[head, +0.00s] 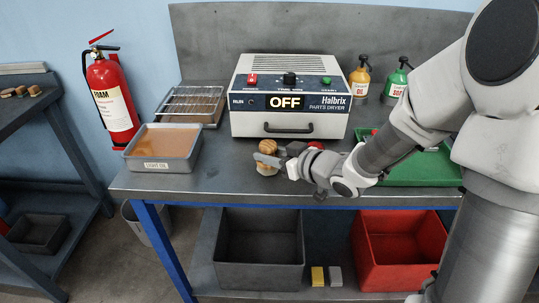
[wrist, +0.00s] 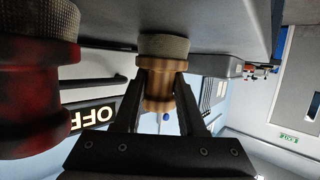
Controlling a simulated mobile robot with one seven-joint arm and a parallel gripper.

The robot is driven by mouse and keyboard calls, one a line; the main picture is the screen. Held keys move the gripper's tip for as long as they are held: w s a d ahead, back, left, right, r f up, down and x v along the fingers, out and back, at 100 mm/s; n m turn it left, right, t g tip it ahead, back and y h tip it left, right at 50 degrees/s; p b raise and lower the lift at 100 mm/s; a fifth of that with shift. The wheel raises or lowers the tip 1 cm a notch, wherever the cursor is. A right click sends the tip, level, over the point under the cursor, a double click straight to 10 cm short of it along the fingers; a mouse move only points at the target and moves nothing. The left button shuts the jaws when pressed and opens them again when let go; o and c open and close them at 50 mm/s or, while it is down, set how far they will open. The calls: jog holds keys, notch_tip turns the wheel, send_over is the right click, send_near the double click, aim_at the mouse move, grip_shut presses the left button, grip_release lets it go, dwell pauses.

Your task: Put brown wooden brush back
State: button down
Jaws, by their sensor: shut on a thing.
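The brown wooden brush (head: 268,147) is upright near the front of the grey bench, left of centre, with its pale bristle end down. In the wrist view, which looks upside down, its turned wooden handle (wrist: 158,95) is between the two fingers. My gripper (head: 266,160) is shut on this handle from the side. The bristles are at or very near the bench top; I cannot tell whether they touch it. A similar red brush (wrist: 35,95) stands beside it; in the head view only its red top (head: 316,145) shows behind my gripper.
A white parts dryer (head: 290,75) reading OFF stands behind. An oil tray (head: 163,163) and a wire rack (head: 193,101) are left. A green tray (head: 425,168), partly hidden by my arm, is right, with oil and soap bottles behind. Grey and red bins sit below.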

jog(key=shift+f, duration=0.15)
jog(key=shift+c, duration=2.4)
grip_release()
jog(key=shift+s+d+r, duration=0.15)
jog(key=shift+d+r, duration=0.1)
jog(key=shift+r, duration=0.1)
jog(key=p+v, duration=0.2)
jog(key=v, duration=0.7)
jog(key=shift+f, duration=0.15)
jog(key=shift+s+d+b, duration=0.15)
jog(key=shift+d+b, duration=0.05)
jog(key=shift+b, duration=0.2)
jog(key=shift+b+v, duration=0.8)
jog(key=shift+v, duration=0.2)
jog(key=shift+a, duration=0.1)
